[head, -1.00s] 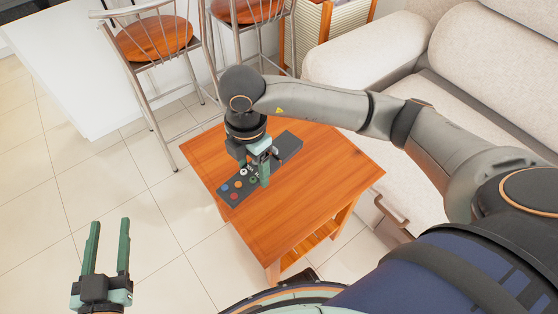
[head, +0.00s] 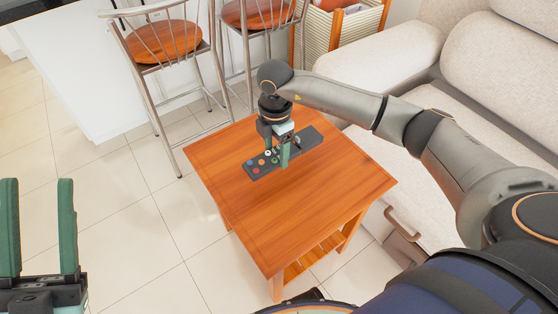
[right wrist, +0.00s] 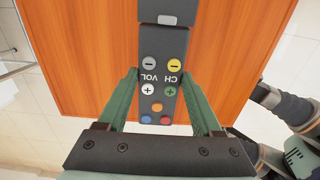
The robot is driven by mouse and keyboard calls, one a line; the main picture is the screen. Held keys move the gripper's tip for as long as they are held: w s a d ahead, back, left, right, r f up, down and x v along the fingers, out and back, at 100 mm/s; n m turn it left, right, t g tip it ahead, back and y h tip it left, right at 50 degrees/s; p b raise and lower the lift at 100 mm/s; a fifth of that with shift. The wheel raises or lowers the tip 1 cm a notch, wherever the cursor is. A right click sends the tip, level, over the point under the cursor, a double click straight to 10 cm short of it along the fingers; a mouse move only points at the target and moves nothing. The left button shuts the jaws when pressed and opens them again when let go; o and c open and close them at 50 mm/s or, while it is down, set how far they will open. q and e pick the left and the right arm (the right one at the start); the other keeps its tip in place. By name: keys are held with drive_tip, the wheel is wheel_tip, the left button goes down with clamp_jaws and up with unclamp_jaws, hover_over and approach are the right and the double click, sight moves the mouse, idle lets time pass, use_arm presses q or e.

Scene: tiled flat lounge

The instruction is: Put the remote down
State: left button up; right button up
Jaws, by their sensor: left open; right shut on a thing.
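A dark grey remote (head: 310,138) with coloured buttons is in my right gripper (head: 276,160), over the back half of the wooden table (head: 300,205). In the right wrist view the remote (right wrist: 165,45) lies lengthwise between the two green fingers of my right gripper (right wrist: 160,75), which is shut on its sides. The remote looks level and very near the table top; I cannot tell whether it touches it. My left gripper (head: 38,190) is open and empty, over the tiled floor at the lower left.
The table top around the remote is bare. A pale sofa (head: 400,50) stands behind and right of the table. Two bar stools with wooden seats (head: 168,42) stand at the back by a white counter (head: 75,70). Tiled floor (head: 140,225) is open at the left.

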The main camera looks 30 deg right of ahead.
sight(278, 147)
drive_tip(key=shift+w+d+f+b, duration=0.15)
drive_tip(key=shift+w+d+f, duration=0.1)
drive_tip(key=shift+f, duration=0.25)
drive_tip(key=shift+w+d+f+b, duration=0.15)
drive_tip(key=shift+w+d+f, duration=0.1)
drive_tip(key=shift+f, duration=0.2)
drive_tip(key=shift+w+d+f, duration=0.2)
drive_tip(key=shift+w+f, duration=0.05)
drive_tip(key=shift+f, duration=0.1)
use_arm(q)
drive_tip(key=shift+s+d+f+m+h+b, duration=0.1)
drive_tip(key=shift+s+m+h+b, duration=0.3)
drive_tip(key=shift+h, duration=0.1)
drive_tip(key=shift+s+d+f+m+h+b, duration=0.1)
drive_tip(key=shift+s+m+h+b, duration=0.2)
drive_tip(key=shift+s+h+b, duration=0.15)
use_arm(e)
drive_tip(key=shift+w+d+f, duration=0.1)
drive_tip(key=shift+f, duration=1.5)
drive_tip(key=shift+f, duration=0.1)
drive_tip(key=o, duration=1.5)
drive_tip(key=shift+f, duration=0.1)
